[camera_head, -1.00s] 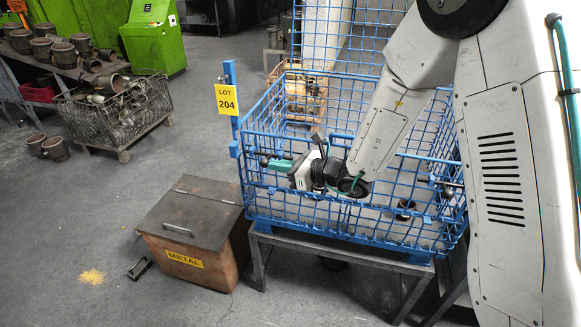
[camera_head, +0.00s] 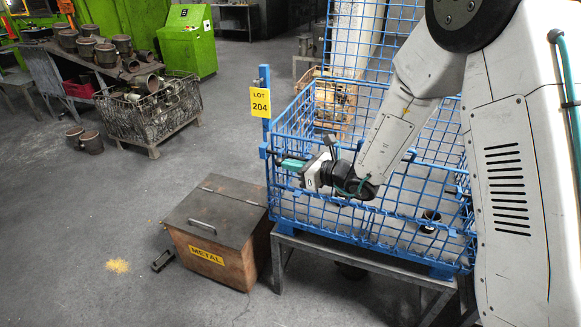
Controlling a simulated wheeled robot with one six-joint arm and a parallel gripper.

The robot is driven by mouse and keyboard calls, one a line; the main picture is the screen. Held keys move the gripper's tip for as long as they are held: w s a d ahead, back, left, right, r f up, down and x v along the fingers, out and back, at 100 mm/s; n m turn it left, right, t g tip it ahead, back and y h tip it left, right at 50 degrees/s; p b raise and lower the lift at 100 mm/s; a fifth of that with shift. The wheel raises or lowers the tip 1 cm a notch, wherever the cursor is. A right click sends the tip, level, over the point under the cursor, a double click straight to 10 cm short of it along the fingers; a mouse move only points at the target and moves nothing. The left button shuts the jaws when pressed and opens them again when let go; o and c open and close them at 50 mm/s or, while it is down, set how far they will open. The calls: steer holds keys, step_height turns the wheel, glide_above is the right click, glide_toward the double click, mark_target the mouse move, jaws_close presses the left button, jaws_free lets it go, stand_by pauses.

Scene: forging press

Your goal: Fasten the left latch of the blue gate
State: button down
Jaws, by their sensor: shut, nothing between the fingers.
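The blue wire gate (camera_head: 400,206) is the front of a blue mesh cage, and part of it is hidden behind my arm. The left latch (camera_head: 270,154) is small and sits at the gate's left end, by the blue corner post (camera_head: 265,128). My gripper (camera_head: 284,164) has teal fingers and is shut with nothing held. It points left at the gate's left end, with its fingertips close to the latch. The fingers partly cover the latch, so I cannot tell its position or whether they touch it.
The cage stands on a grey metal stand (camera_head: 365,262). A brown METAL box (camera_head: 215,240) is left of the stand. A dark cylindrical part (camera_head: 430,218) is inside the cage.

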steer(key=shift+r, duration=0.15)
steer(key=v, duration=1.4)
